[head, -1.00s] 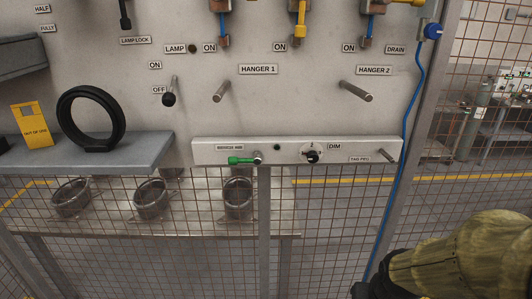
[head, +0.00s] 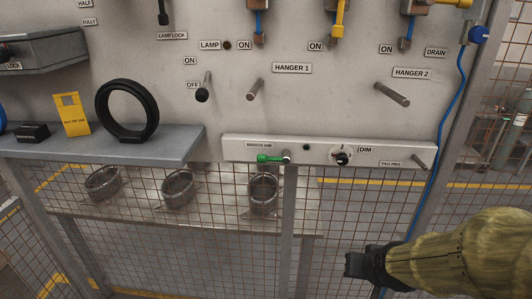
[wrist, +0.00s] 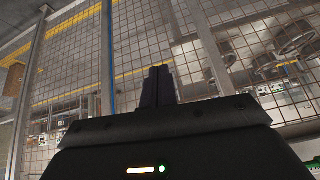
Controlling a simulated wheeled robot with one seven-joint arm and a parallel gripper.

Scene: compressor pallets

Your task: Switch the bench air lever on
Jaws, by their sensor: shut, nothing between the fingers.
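The bench air lever (head: 270,158) is a green handle on the white strip (head: 230,151) low on the panel. It lies flat and points left from its round pivot, below a small label that seems to read bench air. My gripper (head: 350,264) is at the lower right of the head view, below and to the right of the lever and well apart from it. Its dark fingers (wrist: 157,86) stand together in the wrist view, shut and empty.
A dim knob (head: 342,157) and a peg (head: 420,161) share the strip. Hanger pegs (head: 393,94) stick out above. A grey shelf (head: 110,150) with a black ring (head: 127,111) is at left. Wire mesh and a post (head: 288,220) lie below, and a blue hose (head: 447,125) at right.

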